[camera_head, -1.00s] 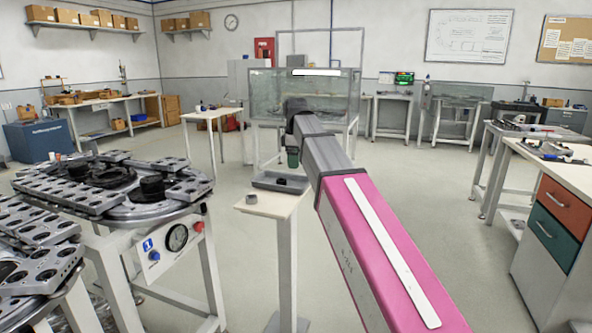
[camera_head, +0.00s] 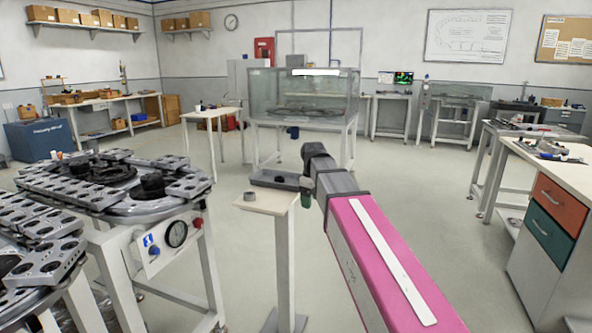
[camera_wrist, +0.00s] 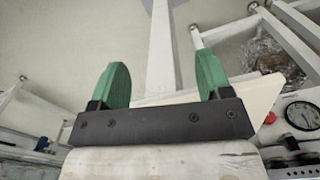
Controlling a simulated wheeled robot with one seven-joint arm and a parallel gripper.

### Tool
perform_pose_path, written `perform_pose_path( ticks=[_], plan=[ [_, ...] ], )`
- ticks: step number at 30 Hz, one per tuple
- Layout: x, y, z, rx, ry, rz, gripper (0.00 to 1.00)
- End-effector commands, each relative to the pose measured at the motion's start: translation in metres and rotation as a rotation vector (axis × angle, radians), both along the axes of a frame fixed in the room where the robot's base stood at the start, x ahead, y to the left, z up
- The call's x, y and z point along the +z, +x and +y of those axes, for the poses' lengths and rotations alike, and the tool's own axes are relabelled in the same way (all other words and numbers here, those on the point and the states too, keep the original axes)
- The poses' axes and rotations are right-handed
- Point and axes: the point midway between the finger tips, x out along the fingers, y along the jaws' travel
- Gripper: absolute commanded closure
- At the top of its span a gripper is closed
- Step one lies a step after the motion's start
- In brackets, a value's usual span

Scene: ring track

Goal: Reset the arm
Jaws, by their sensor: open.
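My arm, with a pink link and a dark grey end, reaches forward in the head view, its end just right of a small stand (camera_head: 272,203). My gripper (camera_wrist: 162,85) shows in the wrist view as two green fingers standing wide apart on a dark bar, with nothing between them. In the head view only a bit of green shows beneath the arm's end, so the fingers are mostly hidden there.
A ring track (camera_head: 110,185) with grey linked blocks stands at the left, with a gauge (camera_head: 177,233) on its front. A glass tank (camera_head: 305,95) stands behind. A bench with drawers (camera_head: 555,210) is at the right. Open floor lies between the stand and that bench.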

Motion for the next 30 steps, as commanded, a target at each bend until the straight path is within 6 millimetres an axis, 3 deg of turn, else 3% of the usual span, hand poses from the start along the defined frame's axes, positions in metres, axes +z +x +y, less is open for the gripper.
perform_pose_path(
  ticks=[1, 6, 18, 24, 30],
  plan=[
    [-0.022, -0.011, -0.011, -0.053, -0.001, 0.006, 0.29],
    [-0.083, -0.033, -0.038, -0.236, -0.001, 0.005, 0.29],
    [-0.205, -0.105, -0.097, -0.665, 0.0, 0.002, 0.29],
    [-0.25, -0.145, -0.12, -0.859, 0.002, 0.0, 0.29],
    [-0.271, -0.166, -0.131, -0.965, 0.003, -0.002, 0.29]
  ],
)
